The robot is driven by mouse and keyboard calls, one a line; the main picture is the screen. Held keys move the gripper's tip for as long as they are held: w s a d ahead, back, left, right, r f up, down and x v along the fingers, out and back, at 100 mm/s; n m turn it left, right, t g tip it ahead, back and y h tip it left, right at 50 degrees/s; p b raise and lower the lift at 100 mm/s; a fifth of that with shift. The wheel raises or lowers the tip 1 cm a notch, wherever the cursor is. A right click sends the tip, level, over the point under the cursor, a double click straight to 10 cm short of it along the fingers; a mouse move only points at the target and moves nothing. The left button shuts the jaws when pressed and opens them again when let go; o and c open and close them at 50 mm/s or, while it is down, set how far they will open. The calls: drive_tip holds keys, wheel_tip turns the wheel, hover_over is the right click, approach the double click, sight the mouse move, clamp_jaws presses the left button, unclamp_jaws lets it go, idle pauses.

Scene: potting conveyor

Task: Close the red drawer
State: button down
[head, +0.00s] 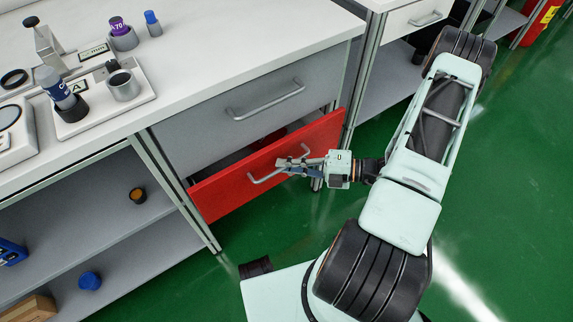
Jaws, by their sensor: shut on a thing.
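The red drawer (222,190) is pulled out from the cabinet under the white worktop, below a grey drawer (210,121). A dark gap shows above its front panel, and most of its inside is hidden. A metal bar handle (262,178) is fixed to the red front. My gripper (291,167) is at the right part of this handle, with its fingers shut on it. My arm reaches in from the right.
The white worktop (245,40) holds several small devices and vials at the left. Open grey shelves (110,255) with a few small items stand left of the drawer. Green floor (510,190) is free at the right.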

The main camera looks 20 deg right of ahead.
drive_tip(key=shift+w+a, duration=0.2)
drive_tip(key=shift+w, duration=0.55)
drive_tip(key=shift+w+a, duration=0.25)
drive_tip(key=shift+w, duration=0.55)
drive_tip(key=shift+w+a, duration=0.2)
drive_tip(key=shift+w, duration=0.55)
drive_tip(key=c, duration=2.2)
unclamp_jaws()
drive_tip(key=shift+o, duration=0.6)
approach(282, 155)
drive_tip(key=shift+s+d+r, duration=0.2)
drive_tip(key=shift+s, duration=0.05)
